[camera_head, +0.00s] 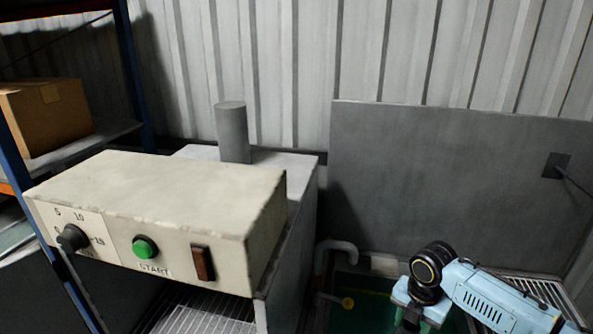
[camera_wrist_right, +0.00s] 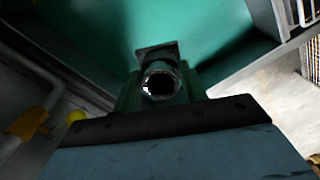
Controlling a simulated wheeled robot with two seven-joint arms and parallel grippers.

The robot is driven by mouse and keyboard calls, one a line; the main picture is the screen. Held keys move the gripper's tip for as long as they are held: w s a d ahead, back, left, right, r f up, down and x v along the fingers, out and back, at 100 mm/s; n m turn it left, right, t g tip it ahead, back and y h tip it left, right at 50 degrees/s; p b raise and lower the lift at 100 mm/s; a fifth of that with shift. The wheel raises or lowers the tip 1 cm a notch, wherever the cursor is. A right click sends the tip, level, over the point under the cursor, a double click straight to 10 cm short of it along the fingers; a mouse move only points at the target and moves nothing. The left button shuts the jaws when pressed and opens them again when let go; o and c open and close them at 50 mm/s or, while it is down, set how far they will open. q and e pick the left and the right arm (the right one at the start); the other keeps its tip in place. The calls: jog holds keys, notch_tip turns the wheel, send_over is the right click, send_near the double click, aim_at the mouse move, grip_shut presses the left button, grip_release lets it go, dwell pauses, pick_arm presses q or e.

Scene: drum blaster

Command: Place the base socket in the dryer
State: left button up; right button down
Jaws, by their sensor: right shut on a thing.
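The dryer (camera_head: 160,205) appears to be the machine with the cream control box at the left of the head view. Its panel has a dial, a green START button and a brown switch, with a wire rack (camera_head: 205,320) below it. My right gripper (camera_head: 408,318) points down at the lower right, right of the dryer; its fingertips are cut off or hidden there. In the right wrist view my right gripper (camera_wrist_right: 160,98) is shut on a shiny round metal piece with a dark hole, apparently the base socket (camera_wrist_right: 160,82). My left gripper is out of view.
A grey upright panel (camera_head: 450,180) stands behind. A shelf with a cardboard box (camera_head: 45,115) is at the far left.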

aim_at(400, 330)
jog(key=m, duration=0.1)
jog(key=a+m+b, duration=0.1)
jog(key=m, duration=0.1)
jog(key=r+m+b, duration=0.1)
jog(key=shift+a+m, duration=0.3)
jog(key=shift+a, duration=0.05)
jog(key=m, duration=0.1)
jog(key=m+b, duration=0.1)
jog(key=shift+a+r+m, duration=0.4)
jog(key=s+a+r+m+b, duration=0.1)
jog(key=s+m+b, duration=0.2)
jog(key=m, duration=0.7)
jog(key=s+a+r+m+b, duration=0.1)
jog(key=s+a+m+b, duration=0.1)
jog(key=m+b, duration=0.4)
jog(key=shift+s+a+r+m+b, duration=0.3)
jog(key=shift+s+m, duration=0.4)
jog(key=shift+m, duration=1.3)
jog(key=shift+d, duration=0.15)
